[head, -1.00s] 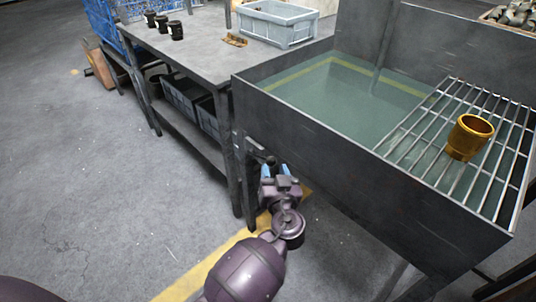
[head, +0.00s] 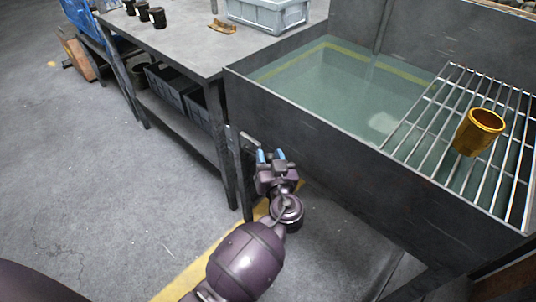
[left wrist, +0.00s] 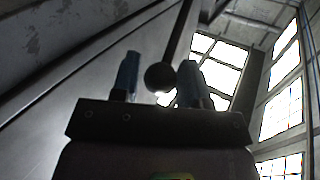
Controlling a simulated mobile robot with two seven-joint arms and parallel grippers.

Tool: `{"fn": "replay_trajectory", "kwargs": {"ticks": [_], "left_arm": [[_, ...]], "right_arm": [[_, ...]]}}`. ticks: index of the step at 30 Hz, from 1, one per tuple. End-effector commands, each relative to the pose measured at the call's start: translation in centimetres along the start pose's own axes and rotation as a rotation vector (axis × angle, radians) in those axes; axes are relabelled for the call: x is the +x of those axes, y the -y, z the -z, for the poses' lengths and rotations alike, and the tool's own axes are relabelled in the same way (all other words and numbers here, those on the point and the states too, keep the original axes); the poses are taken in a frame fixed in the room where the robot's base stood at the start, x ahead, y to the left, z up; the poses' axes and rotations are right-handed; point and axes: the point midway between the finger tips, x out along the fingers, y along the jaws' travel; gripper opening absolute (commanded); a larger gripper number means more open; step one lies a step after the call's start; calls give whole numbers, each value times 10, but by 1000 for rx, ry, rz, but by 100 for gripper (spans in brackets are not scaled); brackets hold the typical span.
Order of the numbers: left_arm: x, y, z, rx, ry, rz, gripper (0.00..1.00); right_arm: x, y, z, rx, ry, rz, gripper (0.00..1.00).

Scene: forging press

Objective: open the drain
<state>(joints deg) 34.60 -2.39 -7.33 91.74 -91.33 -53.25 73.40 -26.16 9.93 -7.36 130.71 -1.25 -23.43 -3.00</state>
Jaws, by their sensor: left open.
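The dark tank (head: 330,135) holds greenish water (head: 335,85) and stands on the right in the head view. My left gripper (head: 271,156), with blue fingertips, is low in front of the tank's left front leg. It is open. In the left wrist view, a dark rod with a round knob (left wrist: 160,77) at its end, which looks like the drain's lever, shows between the two fingers (left wrist: 160,75). I cannot tell whether the knob touches them or lies beyond them. My right gripper is out of view.
A wire grate (head: 440,140) with a brass-coloured cup (head: 479,132) on it lies over the tank's right part. A workbench (head: 180,45) with a grey crate (head: 268,14) adjoins on the left, dark bins (head: 170,88) below. The floor at left is clear.

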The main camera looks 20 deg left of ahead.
Motion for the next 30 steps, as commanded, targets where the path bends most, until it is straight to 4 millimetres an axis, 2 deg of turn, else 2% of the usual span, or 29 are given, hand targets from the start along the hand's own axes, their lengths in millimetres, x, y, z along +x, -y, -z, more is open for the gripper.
{"fn": "replay_trajectory", "kwargs": {"ticks": [7, 15, 23, 30], "left_arm": [[0, 0, 0, 0, 0, 0, 41], [0, 0, 0, 0, 0, 0, 0], [1, 2, 1, -5, 5, -1, 0], [11, 15, 10, -40, 46, -7, 0]], "right_arm": [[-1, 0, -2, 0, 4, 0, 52], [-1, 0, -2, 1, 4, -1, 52], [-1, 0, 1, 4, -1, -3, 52], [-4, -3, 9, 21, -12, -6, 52]]}}
